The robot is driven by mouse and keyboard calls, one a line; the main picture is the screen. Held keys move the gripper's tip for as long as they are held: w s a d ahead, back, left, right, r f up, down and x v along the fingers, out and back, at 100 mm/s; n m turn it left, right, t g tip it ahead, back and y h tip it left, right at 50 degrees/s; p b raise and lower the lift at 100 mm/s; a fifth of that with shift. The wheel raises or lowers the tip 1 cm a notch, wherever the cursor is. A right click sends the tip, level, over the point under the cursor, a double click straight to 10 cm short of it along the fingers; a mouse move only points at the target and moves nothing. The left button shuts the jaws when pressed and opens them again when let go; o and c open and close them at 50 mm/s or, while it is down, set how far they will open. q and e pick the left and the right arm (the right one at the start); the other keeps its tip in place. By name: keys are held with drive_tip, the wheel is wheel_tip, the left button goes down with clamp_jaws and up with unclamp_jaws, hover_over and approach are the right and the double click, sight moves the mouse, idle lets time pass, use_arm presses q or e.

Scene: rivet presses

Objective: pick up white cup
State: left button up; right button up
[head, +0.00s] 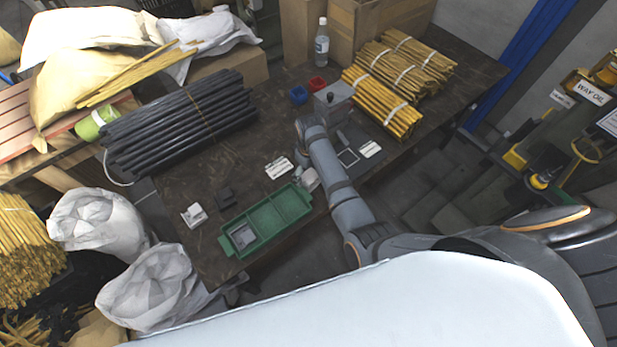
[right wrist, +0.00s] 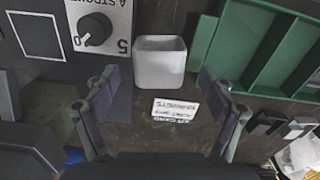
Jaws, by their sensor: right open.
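The white cup (right wrist: 160,62) stands on the dark table in the right wrist view, open at the top, just beyond and between my right gripper's fingers. In the head view the white cup (head: 309,180) is partly hidden beside the right end of the green tray. My right gripper (right wrist: 160,108) is open and empty, with one finger on each side and the cup a little ahead of them. In the head view my right arm reaches over the table and hides much of the gripper. My left gripper is not in view.
The green divided tray (head: 267,222) lies close beside the cup. A printed card (right wrist: 176,110) lies nearer the gripper. Blue (head: 298,95) and red (head: 317,85) containers and rod bundles stand farther back.

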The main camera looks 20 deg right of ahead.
drive_tip(key=shift+f, duration=0.65)
drive_tip(key=c, duration=1.1)
drive_tip(key=shift+c, duration=0.2)
drive_tip(key=shift+r, duration=0.15)
